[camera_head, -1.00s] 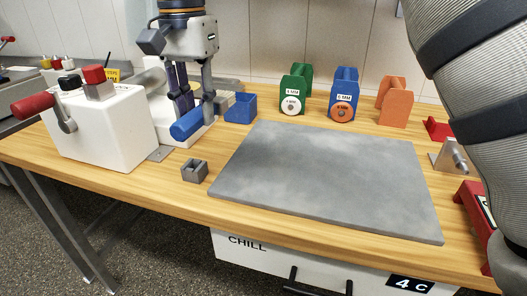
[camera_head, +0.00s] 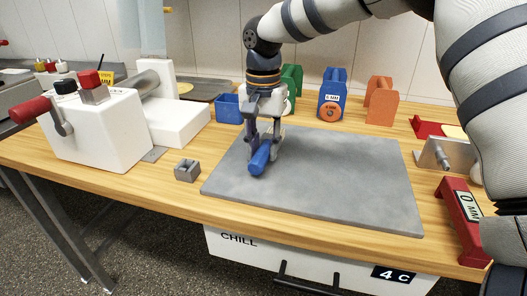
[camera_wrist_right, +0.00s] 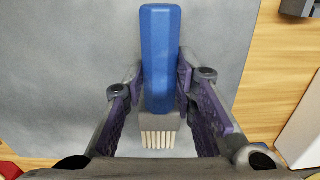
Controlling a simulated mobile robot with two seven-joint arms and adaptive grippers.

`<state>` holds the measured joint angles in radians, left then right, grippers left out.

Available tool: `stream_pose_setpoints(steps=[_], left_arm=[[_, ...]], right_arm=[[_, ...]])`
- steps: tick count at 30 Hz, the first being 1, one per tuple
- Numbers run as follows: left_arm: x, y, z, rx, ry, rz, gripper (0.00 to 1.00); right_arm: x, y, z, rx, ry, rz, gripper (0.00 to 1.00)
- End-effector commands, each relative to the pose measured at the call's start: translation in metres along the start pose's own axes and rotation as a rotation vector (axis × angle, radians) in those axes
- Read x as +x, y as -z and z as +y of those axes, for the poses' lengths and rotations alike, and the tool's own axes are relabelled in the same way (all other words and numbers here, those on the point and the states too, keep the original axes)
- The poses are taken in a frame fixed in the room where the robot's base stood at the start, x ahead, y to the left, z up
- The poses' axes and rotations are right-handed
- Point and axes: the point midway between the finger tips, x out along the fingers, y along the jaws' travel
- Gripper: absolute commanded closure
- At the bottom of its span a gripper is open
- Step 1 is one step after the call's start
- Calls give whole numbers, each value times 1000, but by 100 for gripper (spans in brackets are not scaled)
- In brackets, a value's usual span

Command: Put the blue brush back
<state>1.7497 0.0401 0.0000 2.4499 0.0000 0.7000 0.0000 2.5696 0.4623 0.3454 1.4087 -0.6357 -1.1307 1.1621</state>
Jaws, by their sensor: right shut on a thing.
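The blue brush (camera_head: 259,160) is in my right gripper (camera_head: 264,137), over the left part of the grey marble slab (camera_head: 340,180). In the right wrist view, the brush (camera_wrist_right: 161,60) has a blue handle, a grey collar and pale bristles toward the wrist. The right gripper's fingers (camera_wrist_right: 164,92) are on both sides of it. I cannot tell exactly how high the brush is above the slab. A blue open box (camera_head: 228,108) stands just behind the slab's left corner. My left gripper is not in view.
A white machine (camera_head: 100,130) with a red-handled lever stands at left. A small grey block (camera_head: 187,171) lies left of the slab. Behind are green (camera_head: 292,78), blue (camera_head: 332,90) and orange (camera_head: 380,102) holders. A red bar (camera_head: 461,222) lies at right. The slab's right half is clear.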

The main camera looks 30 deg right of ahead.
Motion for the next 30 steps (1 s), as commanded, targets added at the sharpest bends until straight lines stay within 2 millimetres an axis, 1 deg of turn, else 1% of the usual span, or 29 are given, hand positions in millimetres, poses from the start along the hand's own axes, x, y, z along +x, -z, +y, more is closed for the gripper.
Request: stream_pose_setpoints(steps=[1,3,7,8,9,10,11,18,20,21,22,24,28,30], left_arm=[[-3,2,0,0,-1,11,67],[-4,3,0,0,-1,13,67],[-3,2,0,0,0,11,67],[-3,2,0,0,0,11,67],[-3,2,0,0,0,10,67],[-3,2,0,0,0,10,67],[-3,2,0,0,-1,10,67],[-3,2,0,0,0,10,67],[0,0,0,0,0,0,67],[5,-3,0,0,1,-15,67],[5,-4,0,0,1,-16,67],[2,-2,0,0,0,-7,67],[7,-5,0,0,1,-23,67],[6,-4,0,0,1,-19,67]], right_arm=[[7,-1,0,-2,1,2,100],[14,-1,0,-1,3,3,100],[15,-1,-1,-1,2,2,100],[15,-1,-1,-1,1,2,72],[15,-1,-1,-1,1,2,63],[15,-1,-1,-1,1,2,57],[15,-1,-1,-1,1,2,55],[15,-1,-1,-1,1,2,55],[18,-1,-1,-2,-1,-2,55],[24,-1,0,-2,-4,-6,55],[19,-1,-1,-2,-2,-2,55],[-2,0,-1,0,2,5,55],[-37,3,-9,0,0,6,55],[-58,2,-8,0,1,5,55]])
